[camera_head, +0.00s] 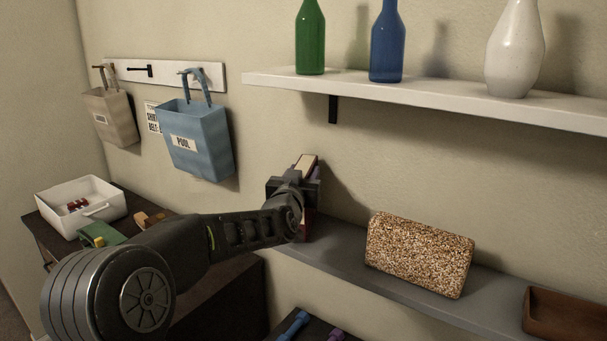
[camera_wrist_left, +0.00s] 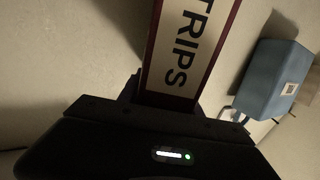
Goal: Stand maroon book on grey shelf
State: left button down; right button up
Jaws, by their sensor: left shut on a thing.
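The maroon book (camera_head: 306,224) is upright at the left end of the grey shelf (camera_head: 345,266), close to the wall. Its cream top (camera_head: 307,162) shows above my gripper. In the left wrist view, the book (camera_wrist_left: 188,45) has a cream label reading "TRIPS" inside a maroon border. My left gripper (camera_head: 294,184) is shut on the book and hides its middle. The book's lower end is at about shelf height; I cannot tell if it touches the shelf. My right gripper is not in view.
A speckled block (camera_head: 419,255) stands on the grey shelf, right of the book, with bare shelf between them. A brown tray (camera_head: 565,315) sits farther right. Above is a white shelf (camera_head: 420,95) with bottles. A blue bag (camera_head: 200,140) hangs at left.

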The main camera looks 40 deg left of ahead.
pick_arm(q)
jog(key=shift+f+b, duration=0.35)
jog(key=shift+b, duration=0.05)
jog(key=c, duration=1)
grip_release()
jog(key=shift+o, duration=1.3)
jog(key=b+v, duration=0.1)
jog(key=v, duration=0.6)
jog(key=shift+s+d, duration=0.15)
jog(key=shift+s, duration=0.2)
